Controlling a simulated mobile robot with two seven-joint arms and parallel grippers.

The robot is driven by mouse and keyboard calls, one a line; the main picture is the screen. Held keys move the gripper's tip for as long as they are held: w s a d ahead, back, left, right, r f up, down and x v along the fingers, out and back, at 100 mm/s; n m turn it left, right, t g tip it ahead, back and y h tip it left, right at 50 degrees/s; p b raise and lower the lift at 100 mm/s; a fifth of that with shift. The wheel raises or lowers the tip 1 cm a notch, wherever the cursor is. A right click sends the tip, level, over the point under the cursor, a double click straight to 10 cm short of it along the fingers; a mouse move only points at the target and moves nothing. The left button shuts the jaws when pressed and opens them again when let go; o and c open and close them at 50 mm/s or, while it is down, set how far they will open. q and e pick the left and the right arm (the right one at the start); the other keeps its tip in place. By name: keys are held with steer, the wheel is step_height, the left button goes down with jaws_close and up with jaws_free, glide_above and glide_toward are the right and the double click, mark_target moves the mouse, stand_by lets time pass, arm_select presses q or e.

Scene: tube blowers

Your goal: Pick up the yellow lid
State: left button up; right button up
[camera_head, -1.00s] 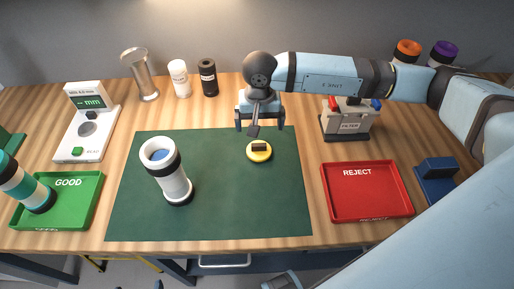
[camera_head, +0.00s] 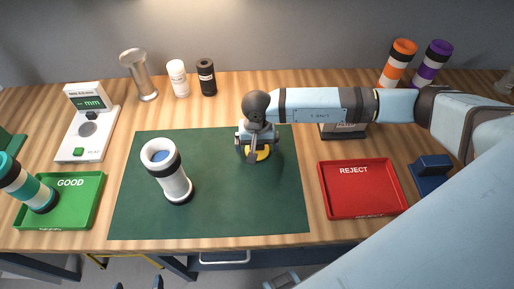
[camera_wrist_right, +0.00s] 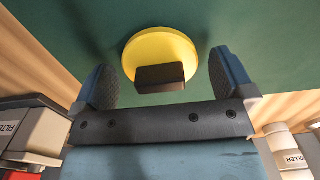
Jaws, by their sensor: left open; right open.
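The yellow lid (camera_head: 263,155) lies on the green mat, partly hidden by my right gripper in the head view. In the right wrist view the lid (camera_wrist_right: 150,50) is a yellow disc with a dark block-shaped knob. My right gripper (camera_head: 257,151) points down over the lid. In the right wrist view its open fingers (camera_wrist_right: 165,80) stand on either side of the knob, with clear gaps; contact with the lid cannot be seen. My left gripper (camera_head: 138,284) shows only as dark fingertips at the bottom edge, open and away from the lid.
A white tube with black rings (camera_head: 172,179) stands on the mat (camera_head: 225,205), left of the lid. A green GOOD tray (camera_head: 80,216) is at left, a red REJECT tray (camera_head: 362,193) at right. The filter box (camera_head: 345,131) is partly behind my right arm. The mat's front right is clear.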

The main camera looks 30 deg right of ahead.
steer(key=c, duration=0.9)
steer(key=shift+o, duration=0.2)
